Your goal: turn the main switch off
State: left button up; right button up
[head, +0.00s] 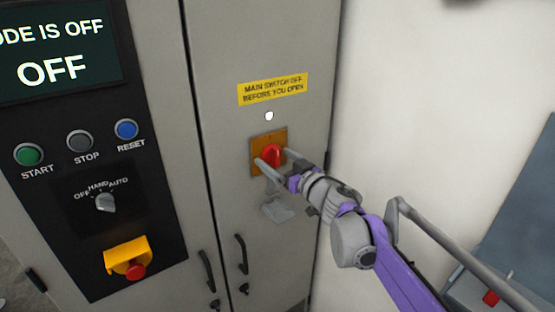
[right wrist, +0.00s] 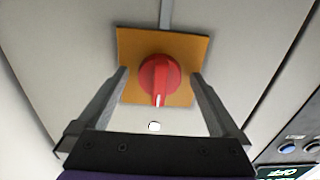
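The main switch is a red rotary knob (head: 272,154) on an orange plate (head: 255,143), on the right cabinet door. In the right wrist view, the knob (right wrist: 158,77) has a white mark on the end that points towards a small white lamp (right wrist: 154,127). My right gripper (head: 273,158) is open, with one finger on each side of the knob. In the right wrist view, gaps show between the knob and both fingers of the gripper (right wrist: 160,73). I cannot tell how deep the fingertips reach. My left gripper is not in view.
A yellow label (head: 273,89) is above the switch. A black panel (head: 160,235) on the left holds buttons, a selector (head: 106,202) and a red emergency stop (head: 135,271). The display (head: 60,50) reads OFF. Door handles (head: 241,254) stick out below. A white wall (head: 430,60) is to the right.

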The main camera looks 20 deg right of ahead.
jog(key=c, duration=1.3)
jog(key=shift+n, duration=0.4)
jog(key=n, duration=0.3)
jog(key=shift+b, duration=0.4)
jog(key=n, duration=0.4)
jog(key=shift+d+n, duration=0.1)
jog(key=shift+n, duration=0.2)
jog(key=n, duration=0.4)
jog(key=shift+r, duration=0.15)
jog(key=n+p, duration=0.1)
jog(key=n, duration=0.4)
jog(key=shift+w, duration=0.1)
jog(key=shift+n, duration=0.3)
